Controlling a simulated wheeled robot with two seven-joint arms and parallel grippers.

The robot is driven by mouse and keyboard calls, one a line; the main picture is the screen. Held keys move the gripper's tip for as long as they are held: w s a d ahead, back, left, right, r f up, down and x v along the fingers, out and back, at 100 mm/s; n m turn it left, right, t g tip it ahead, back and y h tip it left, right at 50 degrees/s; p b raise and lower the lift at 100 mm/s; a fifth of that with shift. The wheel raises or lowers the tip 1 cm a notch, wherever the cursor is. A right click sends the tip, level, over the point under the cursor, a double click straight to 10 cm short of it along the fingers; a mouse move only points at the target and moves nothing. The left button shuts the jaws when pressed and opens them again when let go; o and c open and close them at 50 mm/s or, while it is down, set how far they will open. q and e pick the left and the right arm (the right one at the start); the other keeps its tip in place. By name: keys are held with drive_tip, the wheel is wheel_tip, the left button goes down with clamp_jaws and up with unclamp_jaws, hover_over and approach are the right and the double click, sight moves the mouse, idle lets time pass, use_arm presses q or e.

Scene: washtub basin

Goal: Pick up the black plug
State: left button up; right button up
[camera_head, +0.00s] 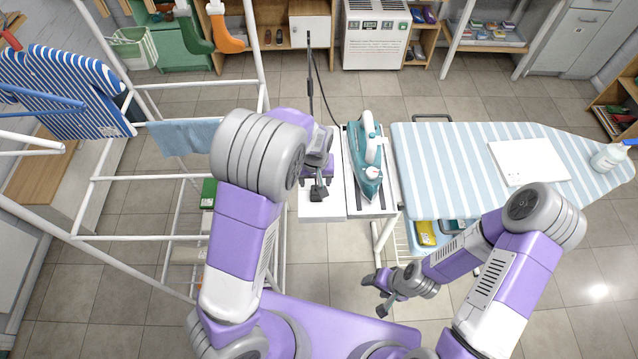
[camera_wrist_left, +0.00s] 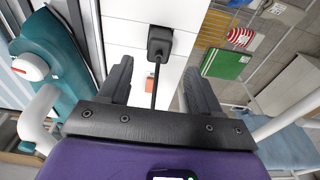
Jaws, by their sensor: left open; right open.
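The black plug (camera_wrist_left: 159,40) lies on a white surface in the left wrist view, its cord running down between my fingers. My left gripper (camera_wrist_left: 158,85) is open, with one finger on either side of the cord and the plug a little beyond the fingertips. In the head view my left gripper (camera_head: 318,190) is over the white board (camera_head: 322,211), left of the iron. The plug is hard to separate from the dark fingers there. My right gripper (camera_head: 380,292) is open and empty, low in front of the ironing board.
A teal iron (camera_head: 368,165) stands just right of my left gripper and shows at the left of the wrist view (camera_wrist_left: 55,75). A striped ironing board (camera_head: 450,150) is to the right. A white drying rack (camera_head: 130,238) stands to the left.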

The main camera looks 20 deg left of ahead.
sight(316, 194)
use_arm(q)
drive_tip(key=shift+s+f, duration=0.15)
drive_tip(key=shift+f, duration=0.35)
drive_tip(key=shift+s+f, duration=0.15)
drive_tip(key=shift+f, duration=0.35)
drive_tip(key=f, duration=0.2)
drive_tip(key=w+f, duration=0.1)
drive_tip(key=f, duration=0.1)
drive_tip(key=shift+f+b, duration=0.15)
drive_tip(key=shift+b, duration=0.2)
drive_tip(key=shift+s, duration=0.1)
drive_tip(key=shift+c, duration=0.2)
drive_tip(key=c, duration=1)
